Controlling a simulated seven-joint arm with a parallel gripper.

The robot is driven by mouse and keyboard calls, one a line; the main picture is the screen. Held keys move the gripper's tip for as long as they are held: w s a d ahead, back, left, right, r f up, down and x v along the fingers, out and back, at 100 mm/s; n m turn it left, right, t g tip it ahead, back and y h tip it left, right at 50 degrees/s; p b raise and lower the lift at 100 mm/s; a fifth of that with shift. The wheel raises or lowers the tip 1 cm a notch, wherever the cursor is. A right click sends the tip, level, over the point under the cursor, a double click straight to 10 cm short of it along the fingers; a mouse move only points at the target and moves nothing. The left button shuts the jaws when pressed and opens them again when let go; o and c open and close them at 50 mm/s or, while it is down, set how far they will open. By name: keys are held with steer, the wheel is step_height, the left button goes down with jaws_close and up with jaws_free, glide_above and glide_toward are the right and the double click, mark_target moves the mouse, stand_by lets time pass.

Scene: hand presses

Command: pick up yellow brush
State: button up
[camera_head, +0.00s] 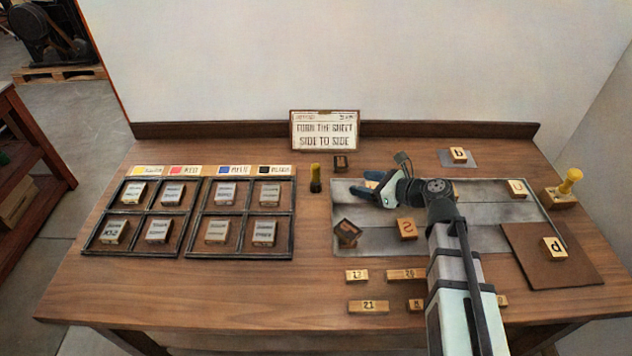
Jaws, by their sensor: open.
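A small upright brush-like item with a yellow top and dark lower part (315,178) stands on the table between the framed trays and the grey plate. A second yellow-handled item (569,182) stands on a wooden block at the right; I cannot tell for sure which one is the brush. My gripper (367,185) is open, over the left part of the grey plate (480,237). Nothing shows between the fingers.
Two dark framed trays (187,230) with several labelled blocks fill the left. A sign (325,130) stands at the back. Letter blocks (407,228) lie on and around the plate, one tilted dark block (347,232) near its left edge. Number blocks (368,307) lie in front. A brown mat (535,265) is at right.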

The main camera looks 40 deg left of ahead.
mark_target(315, 181)
steer(key=shift+s+a, duration=0.45)
steer(key=shift+s, duration=0.2)
steer(key=shift+s+a, duration=0.45)
steer(key=shift+s, duration=0.15)
steer(key=shift+s+a, duration=0.15)
steer(key=shift+a, duration=0.15)
steer(key=x, duration=0.8)
steer(key=shift+s+f+x, duration=0.15)
steer(key=shift+x, duration=1.25)
steer(key=shift+s+f+x, duration=0.1)
steer(key=shift+f+x, duration=0.1)
steer(key=shift+x, duration=1.2)
steer(key=shift+d, duration=0.25)
steer(key=c, duration=1.1)
